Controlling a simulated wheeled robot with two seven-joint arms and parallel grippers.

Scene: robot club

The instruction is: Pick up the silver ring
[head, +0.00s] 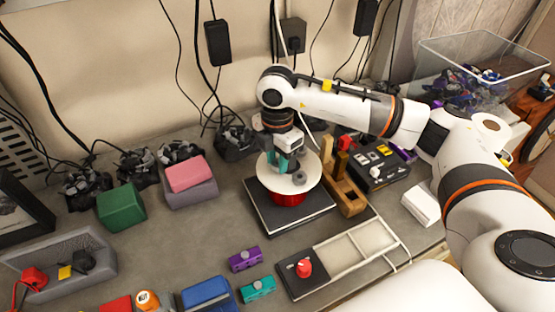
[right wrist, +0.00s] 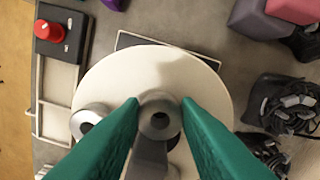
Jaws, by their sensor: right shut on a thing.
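My right gripper (head: 284,165) is over the round white disc (head: 268,182), its teal fingers pointing down. In the right wrist view its fingertips (right wrist: 161,108) are shut on a silver-grey ring (right wrist: 159,118), seen from above with a dark hole. I cannot tell whether this ring touches the disc. A second, similar grey ring (right wrist: 88,122) lies on the disc beside it; it also shows in the head view (head: 300,178). The held ring is hidden by the fingers in the head view. My left gripper is not in view.
The disc sits on a red base (head: 288,199) on a dark square platform (head: 255,213). A wooden block stand (head: 348,197) is close on the right. A panel with a red knob (head: 304,267) lies in front. Pink (head: 184,174) and green (head: 122,205) blocks stand left.

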